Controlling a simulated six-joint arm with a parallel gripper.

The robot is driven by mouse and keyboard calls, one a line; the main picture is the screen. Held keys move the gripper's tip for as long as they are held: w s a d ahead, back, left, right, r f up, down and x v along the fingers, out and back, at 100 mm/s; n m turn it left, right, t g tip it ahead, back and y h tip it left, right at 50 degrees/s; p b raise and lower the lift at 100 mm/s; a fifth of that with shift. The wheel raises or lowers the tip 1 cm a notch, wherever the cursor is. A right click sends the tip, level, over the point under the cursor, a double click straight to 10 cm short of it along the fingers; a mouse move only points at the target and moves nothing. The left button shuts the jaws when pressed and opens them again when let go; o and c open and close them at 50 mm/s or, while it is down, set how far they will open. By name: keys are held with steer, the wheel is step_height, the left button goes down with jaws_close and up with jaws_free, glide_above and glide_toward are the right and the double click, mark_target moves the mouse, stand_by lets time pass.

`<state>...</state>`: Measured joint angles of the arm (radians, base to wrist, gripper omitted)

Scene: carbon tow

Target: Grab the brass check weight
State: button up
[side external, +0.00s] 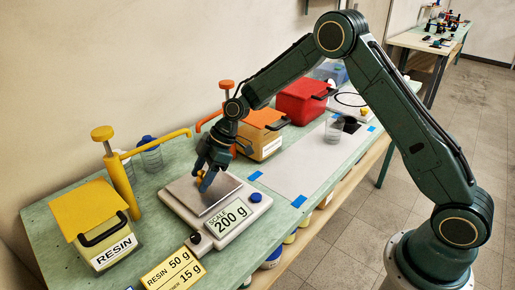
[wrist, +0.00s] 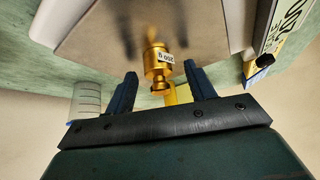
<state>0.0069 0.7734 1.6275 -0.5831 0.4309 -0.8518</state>
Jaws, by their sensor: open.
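The brass check weight (wrist: 154,67) stands on the metal pan (wrist: 90,32) of the scale in the wrist view, its white label showing upside down. In the side view my gripper (side external: 206,183) is low over the scale pan (side external: 221,194) and mostly hides the weight (side external: 201,173). In the wrist view my gripper (wrist: 161,72) is open, one dark finger on each side of the weight's knob end. Gaps show between fingers and weight, and the weight's body lies beyond the fingertips. The scale (side external: 232,221) has a label reading 200 g.
A yellow resin pump container (side external: 88,216) stands left of the scale. Orange (side external: 262,142) and red (side external: 301,101) containers stand behind. A yellow card (side external: 173,270) reading resin 50 g is in front.

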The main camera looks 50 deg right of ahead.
stand_by(0.5)
jaws_close()
steer(key=shift+r, duration=0.1)
steer(key=shift+r, duration=0.55)
steer(key=s+d, duration=0.1)
steer(key=d, duration=0.3)
steer(key=s+d, duration=0.2)
steer(key=d, duration=0.2)
steer(key=s+d, duration=0.2)
steer(key=d, duration=0.2)
steer(key=shift+d+r, duration=0.1)
steer(key=shift+r, duration=0.05)
step_height(320, 180, up, 13)
steer(key=shift+r, duration=0.2)
